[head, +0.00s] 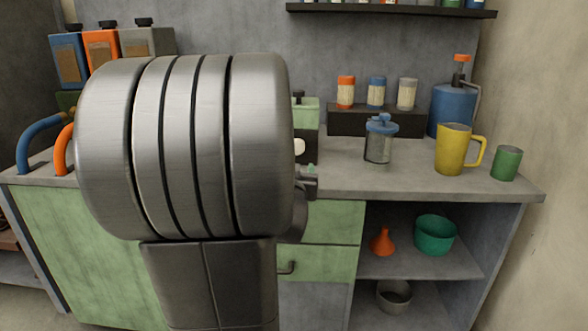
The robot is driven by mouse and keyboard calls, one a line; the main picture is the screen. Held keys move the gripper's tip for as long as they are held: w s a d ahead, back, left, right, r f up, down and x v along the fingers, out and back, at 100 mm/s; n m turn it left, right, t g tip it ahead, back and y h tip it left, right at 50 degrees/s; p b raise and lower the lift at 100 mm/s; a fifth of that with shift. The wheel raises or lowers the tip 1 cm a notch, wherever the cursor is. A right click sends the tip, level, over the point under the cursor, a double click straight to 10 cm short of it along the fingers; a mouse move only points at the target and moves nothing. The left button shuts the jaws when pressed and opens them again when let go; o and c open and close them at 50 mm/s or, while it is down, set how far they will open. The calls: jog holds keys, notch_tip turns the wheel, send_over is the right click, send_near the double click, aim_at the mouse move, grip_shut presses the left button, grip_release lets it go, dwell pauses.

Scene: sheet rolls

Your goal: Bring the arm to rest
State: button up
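My arm (185,150) fills the left and middle of the head view as a large brushed-metal joint with dark grooves, close to the camera. A small grey part at its right edge looks like the end of my gripper (309,182), in front of the counter. Most of the gripper is hidden behind the arm, so I cannot tell whether it is open or shut, or whether it holds anything. A small green spot shows beside it; I cannot tell what it is.
The counter (420,184) holds a lidded jar (379,143), yellow mug (451,150), green cup (506,163) and blue pump bottle (450,110). Small bottles stand on a dark riser (370,122). A shelf (400,12) hangs above. An orange funnel (382,242) and green bowl (435,235) sit below.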

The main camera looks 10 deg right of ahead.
aim_at(297, 148)
jog(key=b+x, duration=0.1)
jog(key=x, duration=1.3)
jog(key=shift+b, duration=0.4)
jog(key=shift+s, duration=0.1)
jog(key=shift+s+a, duration=0.1)
